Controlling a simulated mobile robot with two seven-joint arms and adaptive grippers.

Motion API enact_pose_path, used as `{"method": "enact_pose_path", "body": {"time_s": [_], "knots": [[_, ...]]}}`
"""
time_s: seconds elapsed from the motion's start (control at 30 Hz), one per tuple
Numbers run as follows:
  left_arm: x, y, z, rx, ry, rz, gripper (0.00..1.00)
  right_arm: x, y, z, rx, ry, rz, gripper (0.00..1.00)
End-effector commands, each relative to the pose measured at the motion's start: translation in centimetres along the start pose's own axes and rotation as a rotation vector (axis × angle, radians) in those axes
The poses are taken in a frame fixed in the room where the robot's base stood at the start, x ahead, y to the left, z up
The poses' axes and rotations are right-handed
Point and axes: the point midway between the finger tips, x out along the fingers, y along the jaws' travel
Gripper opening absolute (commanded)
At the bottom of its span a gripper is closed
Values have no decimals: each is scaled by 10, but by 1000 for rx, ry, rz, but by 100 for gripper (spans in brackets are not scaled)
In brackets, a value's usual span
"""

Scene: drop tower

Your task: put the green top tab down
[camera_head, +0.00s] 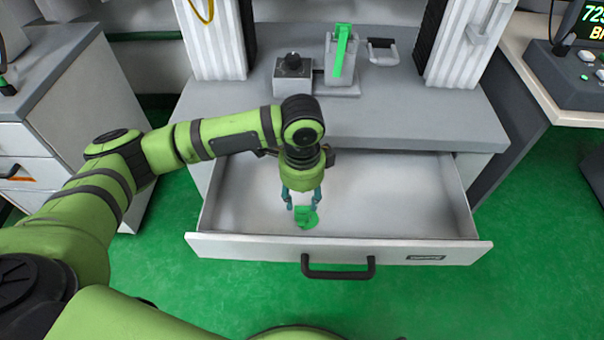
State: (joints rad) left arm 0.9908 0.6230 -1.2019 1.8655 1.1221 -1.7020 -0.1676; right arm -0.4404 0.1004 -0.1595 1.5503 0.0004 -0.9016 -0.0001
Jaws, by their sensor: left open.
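The green top tab (305,217) is a small green piece in the open white drawer (400,215), close to the drawer's front wall. My left gripper (302,204) points down over the drawer, with its two fingers spread on either side of the tab's upper part. The gripper is open. I cannot tell whether the fingers touch the tab. My right gripper is not in view.
The drawer stands pulled out, with a dark handle (338,270) on its front. On the grey top behind are a box with a black knob (292,72) and a grey block with a green lever (341,50). The drawer's right side is empty.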

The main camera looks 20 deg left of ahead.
Motion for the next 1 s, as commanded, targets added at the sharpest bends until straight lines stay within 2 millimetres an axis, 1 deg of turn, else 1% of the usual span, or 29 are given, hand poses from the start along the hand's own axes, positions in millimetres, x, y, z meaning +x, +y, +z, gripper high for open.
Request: {"method": "enact_pose_path", "body": {"time_s": [0.03, 0.1, 0.2, 0.33, 0.5, 1.0], "knots": [[-16, -1, -1, 1, 3, -3, 45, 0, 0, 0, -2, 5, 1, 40], [-32, -1, 0, 1, 2, -3, 45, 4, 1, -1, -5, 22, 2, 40], [-50, 0, 0, 0, 2, -2, 45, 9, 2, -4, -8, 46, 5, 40], [-66, 0, -1, 0, 2, -2, 45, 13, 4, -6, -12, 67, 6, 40], [-74, 0, 0, 0, 0, 1, 45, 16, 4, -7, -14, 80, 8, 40], [-74, 0, 0, 0, 0, 1, 45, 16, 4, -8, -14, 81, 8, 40]]}}
